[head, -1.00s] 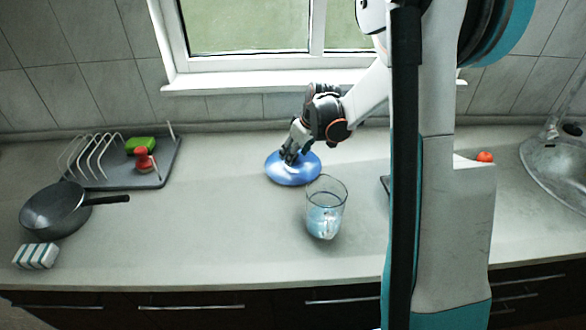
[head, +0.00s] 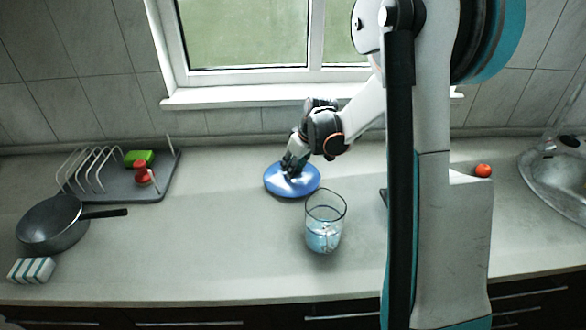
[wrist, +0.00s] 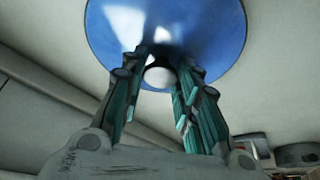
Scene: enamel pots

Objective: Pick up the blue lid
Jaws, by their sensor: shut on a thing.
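The blue lid (head: 306,184) is a round, glossy dome on the back middle of the counter in the head view. It also fills the top of the wrist view (wrist: 205,38), with its pale round knob (wrist: 160,76) between my fingers. My gripper (head: 288,170) reaches down to the lid's top and is shut on it at the knob. In the wrist view, the gripper (wrist: 160,85) has one finger on each side of the knob. I cannot tell whether the lid is touching the counter or slightly above it.
A clear glass jug (head: 325,222) stands close in front of the lid. A tomato (head: 483,170) and sink (head: 556,175) are at right.

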